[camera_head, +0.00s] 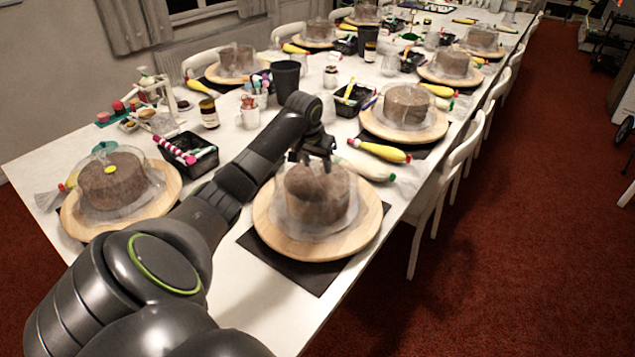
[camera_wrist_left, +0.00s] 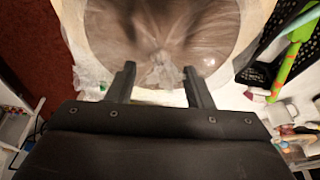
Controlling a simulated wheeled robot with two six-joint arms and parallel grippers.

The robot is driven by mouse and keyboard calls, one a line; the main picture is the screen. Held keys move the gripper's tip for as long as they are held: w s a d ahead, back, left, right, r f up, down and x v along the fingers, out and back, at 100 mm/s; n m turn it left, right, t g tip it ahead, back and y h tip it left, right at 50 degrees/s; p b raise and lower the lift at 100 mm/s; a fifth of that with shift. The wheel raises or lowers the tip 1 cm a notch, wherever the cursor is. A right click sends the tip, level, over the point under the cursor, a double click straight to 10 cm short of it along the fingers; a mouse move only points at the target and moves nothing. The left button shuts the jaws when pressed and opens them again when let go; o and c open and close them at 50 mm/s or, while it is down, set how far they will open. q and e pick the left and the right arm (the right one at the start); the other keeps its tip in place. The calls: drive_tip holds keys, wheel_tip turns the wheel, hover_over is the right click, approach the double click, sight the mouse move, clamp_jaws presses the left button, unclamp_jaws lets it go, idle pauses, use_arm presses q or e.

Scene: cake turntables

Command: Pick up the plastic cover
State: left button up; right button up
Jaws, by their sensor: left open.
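A clear plastic cover (camera_head: 347,208) sits over a brown cake (camera_head: 316,195) on a round wooden turntable (camera_head: 290,247), in the middle of the head view. My left gripper (camera_head: 318,162) is over the far upper edge of that cover. In the left wrist view the two fingers (camera_wrist_left: 158,84) are apart. A crumpled bit of the cover (camera_wrist_left: 163,70) shows between and just beyond the fingertips, with the brown cake under the film. I cannot tell whether the fingers touch the film. My right gripper is not in view.
Another covered cake (camera_head: 112,182) stands on a turntable at the left, and one (camera_head: 406,104) stands beyond at the right. A black tray (camera_head: 198,162) with tools and a yellow piping bag (camera_head: 378,151) lie nearby. White chairs (camera_head: 440,190) line the right edge.

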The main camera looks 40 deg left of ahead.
use_arm(q)
drive_tip(key=shift+f, duration=0.15)
clamp_jaws()
idle(0.4)
wheel_tip(320, 180, up, 22)
drive_tip(key=p, duration=1.3)
drive_tip(key=shift+p, duration=0.4)
